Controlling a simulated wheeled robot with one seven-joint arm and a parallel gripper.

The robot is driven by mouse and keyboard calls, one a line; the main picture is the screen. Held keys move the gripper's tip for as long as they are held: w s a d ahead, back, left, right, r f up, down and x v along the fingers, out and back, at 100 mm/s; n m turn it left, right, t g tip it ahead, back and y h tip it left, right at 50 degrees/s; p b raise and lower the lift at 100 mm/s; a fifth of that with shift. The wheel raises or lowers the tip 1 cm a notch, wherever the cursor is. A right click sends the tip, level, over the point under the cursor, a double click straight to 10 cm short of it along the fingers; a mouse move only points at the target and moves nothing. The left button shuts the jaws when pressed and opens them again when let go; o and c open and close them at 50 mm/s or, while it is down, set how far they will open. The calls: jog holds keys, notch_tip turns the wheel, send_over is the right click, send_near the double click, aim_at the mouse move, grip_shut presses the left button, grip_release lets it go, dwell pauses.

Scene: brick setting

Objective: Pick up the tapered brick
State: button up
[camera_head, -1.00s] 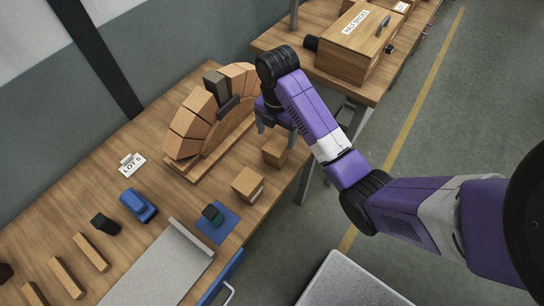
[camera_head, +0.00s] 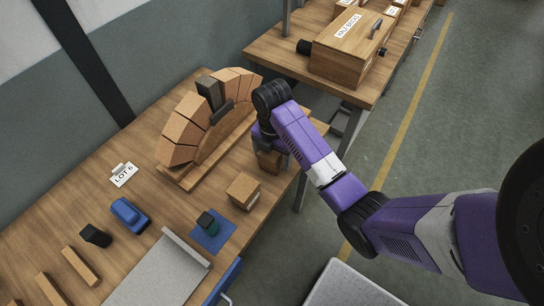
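A tan wooden brick (camera_head: 270,161) stands near the right edge of the workbench, partly hidden by my gripper; its taper is hard to make out. My gripper (camera_head: 271,150) is down at this brick, with its fingers around or just beside its upper part. Whether the fingers touch it is hidden. A second tan brick (camera_head: 243,190) with a small label stands apart, nearer the front. An arch of tapered bricks (camera_head: 184,129) stands upright on a wooden base behind and left of my gripper, with a dark block at its top.
A blue mat (camera_head: 213,231) with a small dark object, a blue tool (camera_head: 130,214), a black block (camera_head: 96,236) and a grey plate (camera_head: 158,277) lie in front. A LOT 6 card (camera_head: 124,174) stands left. A wooden box (camera_head: 350,48) sits on another table behind.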

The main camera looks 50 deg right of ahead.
jog(key=c, duration=1.8)
jog(key=shift+w+r, duration=0.1)
jog(key=shift+r, duration=0.5)
notch_tip(320, 180, up, 7)
jog(key=p, duration=0.4)
jog(key=shift+r, duration=0.2)
jog(key=shift+w+d, duration=0.15)
jog(key=shift+w+r, duration=0.1)
jog(key=shift+r, duration=0.15)
jog(key=shift+s+r, duration=0.2)
jog(key=shift+r, duration=0.25)
